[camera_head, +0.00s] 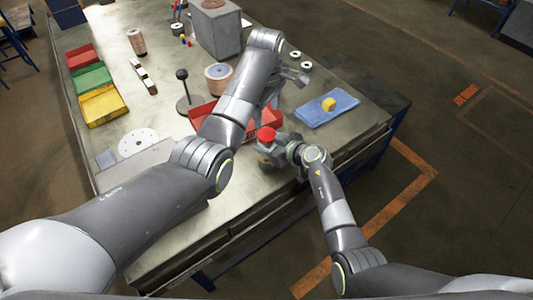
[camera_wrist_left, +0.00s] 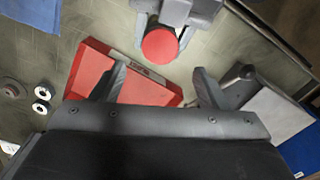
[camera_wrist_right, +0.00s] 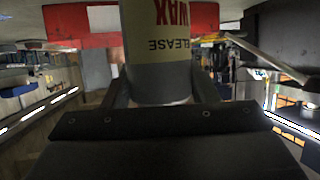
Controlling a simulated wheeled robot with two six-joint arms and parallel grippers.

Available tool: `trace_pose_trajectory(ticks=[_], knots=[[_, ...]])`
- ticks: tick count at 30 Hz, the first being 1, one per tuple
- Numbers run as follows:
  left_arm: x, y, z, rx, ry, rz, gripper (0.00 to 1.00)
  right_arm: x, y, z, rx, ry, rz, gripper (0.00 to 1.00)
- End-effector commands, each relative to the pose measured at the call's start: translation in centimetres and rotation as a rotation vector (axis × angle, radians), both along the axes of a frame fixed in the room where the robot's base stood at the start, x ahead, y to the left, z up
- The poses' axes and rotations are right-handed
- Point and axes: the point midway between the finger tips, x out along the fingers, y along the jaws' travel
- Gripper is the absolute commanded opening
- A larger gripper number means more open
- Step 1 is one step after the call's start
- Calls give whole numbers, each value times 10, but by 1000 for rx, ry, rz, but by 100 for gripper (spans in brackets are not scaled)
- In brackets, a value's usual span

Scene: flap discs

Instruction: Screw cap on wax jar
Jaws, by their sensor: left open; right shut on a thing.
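The wax jar (camera_wrist_right: 155,45) is pale with dark lettering, and my right gripper (camera_wrist_right: 160,82) is shut around it. In the head view this gripper (camera_head: 280,152) holds the jar at the table's front edge. The red round cap (camera_head: 266,134) is at the top of the jar; whether it is threaded on cannot be told. The cap also shows in the left wrist view (camera_wrist_left: 160,45). My left gripper (camera_wrist_left: 160,74) is open and empty, with the cap apart from its fingers and a red tray behind one finger.
The red tray (camera_wrist_left: 135,95) lies beside the jar. A blue cloth (camera_head: 318,112) with a yellow block (camera_head: 328,104) is to the right. Coloured bins (camera_head: 102,105) line the left edge.

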Motion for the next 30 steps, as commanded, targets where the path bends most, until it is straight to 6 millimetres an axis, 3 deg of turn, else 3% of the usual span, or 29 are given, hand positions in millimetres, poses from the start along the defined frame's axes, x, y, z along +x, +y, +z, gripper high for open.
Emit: trace_pose_trajectory(ticks=[7, 21, 30], knots=[[0, 0, -11, 0, 2, -1, 67, -1, 0, -1, 1, 2, 0, 0], [0, 0, -74, 1, 2, -2, 67, -1, 0, -1, 1, 3, 1, 0], [0, 0, -81, 0, 0, -2, 67, -1, 0, -1, 1, 3, 1, 0]])
